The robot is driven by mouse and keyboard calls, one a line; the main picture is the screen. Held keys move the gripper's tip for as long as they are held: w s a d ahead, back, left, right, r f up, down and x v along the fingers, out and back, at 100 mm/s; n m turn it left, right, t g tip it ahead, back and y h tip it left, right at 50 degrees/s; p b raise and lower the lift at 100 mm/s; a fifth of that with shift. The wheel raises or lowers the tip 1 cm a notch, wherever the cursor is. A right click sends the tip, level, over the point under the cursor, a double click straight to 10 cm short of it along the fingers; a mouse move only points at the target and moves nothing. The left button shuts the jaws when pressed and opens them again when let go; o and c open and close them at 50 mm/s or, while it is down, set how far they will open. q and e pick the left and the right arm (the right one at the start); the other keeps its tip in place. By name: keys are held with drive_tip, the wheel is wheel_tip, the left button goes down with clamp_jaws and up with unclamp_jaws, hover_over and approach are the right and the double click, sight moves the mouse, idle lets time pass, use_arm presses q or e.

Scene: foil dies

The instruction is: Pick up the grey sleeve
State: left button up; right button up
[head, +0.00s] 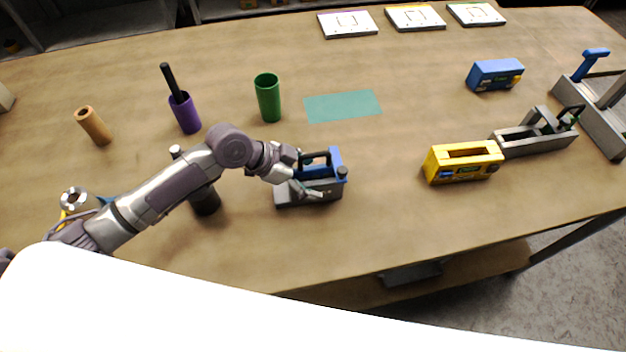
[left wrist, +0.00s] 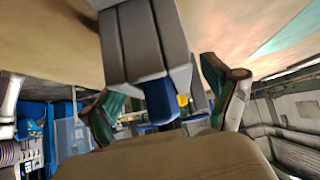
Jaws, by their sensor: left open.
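A grey box-like piece (head: 292,195) with a blue part (head: 336,160) and a dark handle stands on the table near the middle; I take it for the grey sleeve, but cannot be sure. My left gripper (head: 303,178) is at its left side and above it, partly hiding it. In the left wrist view the grey piece (left wrist: 135,40) fills the top middle and reaches down between the spread fingers of my left gripper (left wrist: 162,105). The gripper is open, and I cannot tell whether a finger touches the piece. My right gripper is not in view.
A dark cylinder (head: 206,203) stands close left of the grey piece, beneath my arm. Purple (head: 187,117), green (head: 268,102) and brown (head: 95,127) cylinders stand behind. A yellow box (head: 463,168) and a grey holder (head: 545,147) stand right. The table is clear around the teal mat (head: 342,106).

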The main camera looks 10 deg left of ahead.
use_arm(q)
drive_tip(key=shift+a, duration=0.1)
drive_tip(key=shift+c, duration=0.3)
drive_tip(key=c, duration=1.4)
drive_tip(key=shift+w+r, duration=0.1)
